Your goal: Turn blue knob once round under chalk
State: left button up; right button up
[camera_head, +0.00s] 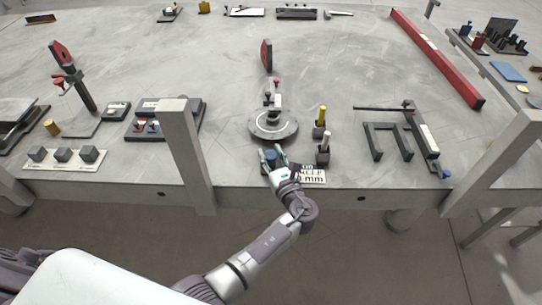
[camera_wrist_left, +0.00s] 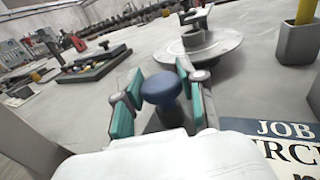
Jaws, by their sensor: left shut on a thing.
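The blue knob (camera_wrist_left: 161,88) is round and stands upright between the teal-padded fingers of my left gripper (camera_wrist_left: 158,105), which is shut on it. In the head view my left gripper (camera_head: 273,160) is at the table's front edge, and the knob is mostly hidden there. A round grey turntable disc (camera_head: 262,132) lies just behind it, with a small post and a red-topped part over it. The disc also shows in the wrist view (camera_wrist_left: 222,44). A yellow stick (camera_head: 322,112) stands in a grey holder to the right; I cannot tell which part is the chalk. My right gripper is out of view.
A job card (camera_head: 313,177) lies right of my left gripper. A second grey holder (camera_head: 323,155) stands close by on the right. A grey upright post (camera_head: 188,150) rises at the left. A grey frame fixture (camera_head: 400,135) is farther right.

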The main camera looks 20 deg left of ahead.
aim_at(273, 160)
pick_arm(q)
jog(key=shift+r, duration=0.1)
jog(key=o, duration=1.1)
jog(key=v, duration=0.7)
jog(key=shift+s+d, duration=0.15)
jog(key=shift+d, duration=0.05)
